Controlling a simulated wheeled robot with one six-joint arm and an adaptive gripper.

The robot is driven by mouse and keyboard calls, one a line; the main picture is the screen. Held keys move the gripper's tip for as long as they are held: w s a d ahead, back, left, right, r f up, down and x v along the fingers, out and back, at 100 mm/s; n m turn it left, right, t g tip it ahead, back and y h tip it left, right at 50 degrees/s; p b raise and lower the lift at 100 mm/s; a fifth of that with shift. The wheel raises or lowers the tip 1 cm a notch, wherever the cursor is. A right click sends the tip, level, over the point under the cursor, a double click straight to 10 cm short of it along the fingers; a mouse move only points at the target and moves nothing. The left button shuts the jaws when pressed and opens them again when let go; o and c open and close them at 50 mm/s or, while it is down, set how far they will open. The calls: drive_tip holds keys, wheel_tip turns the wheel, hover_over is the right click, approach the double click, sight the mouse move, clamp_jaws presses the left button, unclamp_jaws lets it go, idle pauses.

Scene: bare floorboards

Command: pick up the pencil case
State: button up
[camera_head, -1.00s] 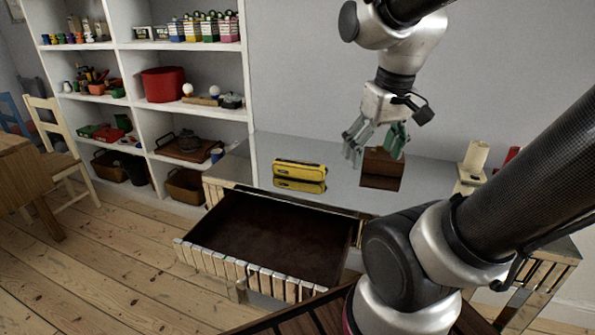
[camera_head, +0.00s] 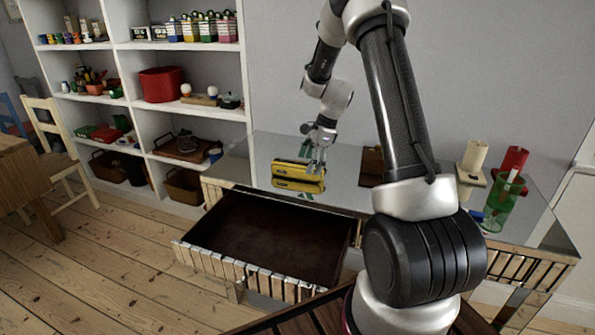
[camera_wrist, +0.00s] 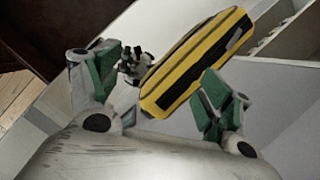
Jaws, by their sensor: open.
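The pencil case (camera_head: 290,168) is yellow with black stripes and lies on the glossy top of the dresser (camera_head: 340,180), which mirrors it. My gripper (camera_head: 318,150) is over the right end of the pencil case and partly covers it in the head view. In the wrist view the pencil case (camera_wrist: 195,58) runs diagonally, its near end between and just beyond the fingertips of my open gripper (camera_wrist: 150,88). The fingers stand apart on either side. I cannot tell whether they touch it.
An open, empty-looking drawer (camera_head: 265,235) juts out below the dresser top. A brown box (camera_head: 371,163) stands right of the pencil case. White shelves (camera_head: 125,100) stand left.

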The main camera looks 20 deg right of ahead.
sight(300, 163)
drive_tip(key=w+m, duration=0.1)
drive_tip(key=w+r+m, duration=0.1)
drive_tip(key=w+r+m+t, duration=0.1)
drive_tip(key=m, duration=0.1)
drive_tip(key=shift+w, duration=0.35)
drive_tip(key=shift+w+f+m, duration=0.1)
drive_tip(key=shift+m, duration=0.9)
drive_tip(key=x, duration=0.7)
drive_tip(key=shift+w+d+f, duration=0.1)
drive_tip(key=shift+w+f, duration=0.15)
drive_tip(key=shift+f, duration=0.05)
drive_tip(key=c, duration=1.2)
